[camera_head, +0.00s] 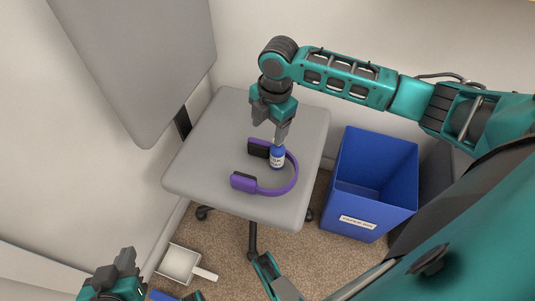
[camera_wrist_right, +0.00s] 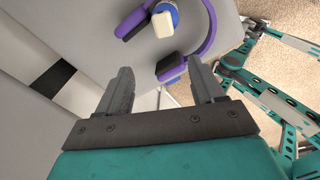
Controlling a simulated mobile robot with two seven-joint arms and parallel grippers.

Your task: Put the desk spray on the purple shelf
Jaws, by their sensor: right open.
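A small blue bottle with a white label, which looks like the desk spray (camera_head: 277,158), stands on the grey chair seat (camera_head: 205,150), within the curve of purple headphones (camera_head: 292,175). My right gripper (camera_head: 281,138) is just above it, fingers pointing down. In the right wrist view the bottle (camera_wrist_right: 166,14) is at the top edge, beyond the open, empty fingers (camera_wrist_right: 161,68). My left gripper (camera_head: 122,268) is low at the left of the head view, away from the chair; its jaws are unclear. No purple shelf is in view.
A blue bin (camera_head: 375,180) with a label stands right of the chair. A white dustpan (camera_head: 182,264) lies on the brown carpet. The chair's backrest (camera_head: 140,60) rises at the left. The left part of the seat is bare.

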